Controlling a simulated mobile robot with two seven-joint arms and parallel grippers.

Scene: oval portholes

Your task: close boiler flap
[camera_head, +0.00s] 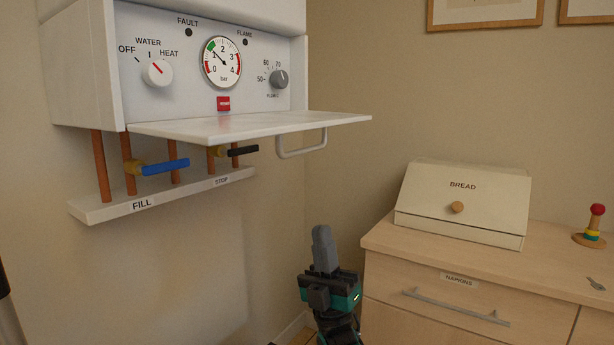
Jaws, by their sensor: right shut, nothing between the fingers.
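The white boiler (83,62) hangs on the wall at the upper left. Its flap (240,126) is open and lies about level, sticking out from the bottom of the control panel. A pale loop handle (302,146) hangs under the flap's right side. My right gripper (323,236) is shut and empty, its fingers pointing up. In the picture it is below and a little right of the handle, apart from it. My left gripper is not in view.
The panel carries a pressure gauge (222,62), knobs and a red button (223,103). Blue (165,167) and black (243,150) valve levers sit below the flap. A wooden cabinet (450,255) with a bread box (462,203) stands right of my gripper.

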